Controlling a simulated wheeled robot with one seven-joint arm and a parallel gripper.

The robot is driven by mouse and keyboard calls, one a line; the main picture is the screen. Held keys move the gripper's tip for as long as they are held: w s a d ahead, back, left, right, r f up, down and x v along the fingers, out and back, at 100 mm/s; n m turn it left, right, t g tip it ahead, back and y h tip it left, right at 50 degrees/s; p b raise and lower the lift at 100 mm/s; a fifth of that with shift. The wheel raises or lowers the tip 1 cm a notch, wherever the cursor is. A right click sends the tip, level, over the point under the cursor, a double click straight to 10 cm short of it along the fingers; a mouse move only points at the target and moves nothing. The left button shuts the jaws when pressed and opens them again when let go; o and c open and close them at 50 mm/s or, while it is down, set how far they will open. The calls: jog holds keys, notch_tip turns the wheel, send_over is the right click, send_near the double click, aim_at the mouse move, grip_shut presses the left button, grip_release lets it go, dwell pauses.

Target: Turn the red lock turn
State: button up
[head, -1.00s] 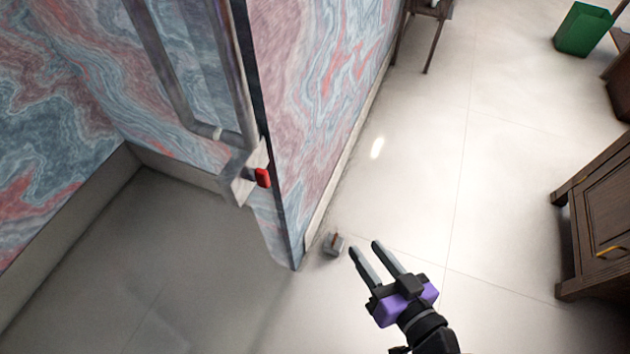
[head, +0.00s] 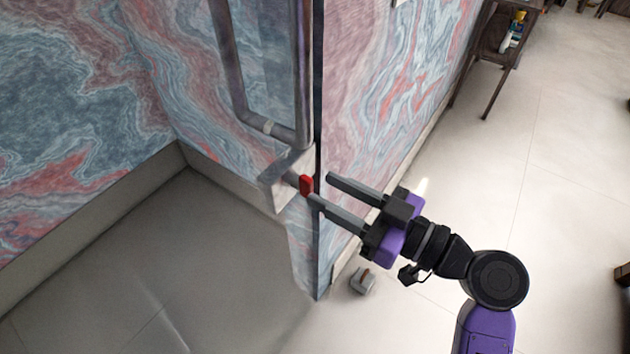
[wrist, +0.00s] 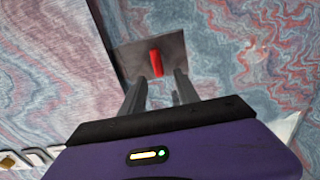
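In the wrist view the red turn (wrist: 156,60) stands just beyond and between the two fingertips, in front of the grey plate (wrist: 130,58). Nothing is held between the fingers.
A metal door handle (head: 270,128) rises above the lock plate. A marbled wall (head: 385,90) runs behind my gripper. A small grey doorstop-like object (head: 362,281) is on the floor below. A dark side table (head: 497,45) stands at the back right. Open floor lies to the right.

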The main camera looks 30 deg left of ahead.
aim_at(312, 184)
jog(key=shift+w+a, duration=0.15)
jog(key=shift+a, duration=0.75)
jog(key=shift+w+a, duration=0.1)
jog(key=shift+a, duration=0.75)
grip_shut()
jog(key=shift+f, duration=0.1)
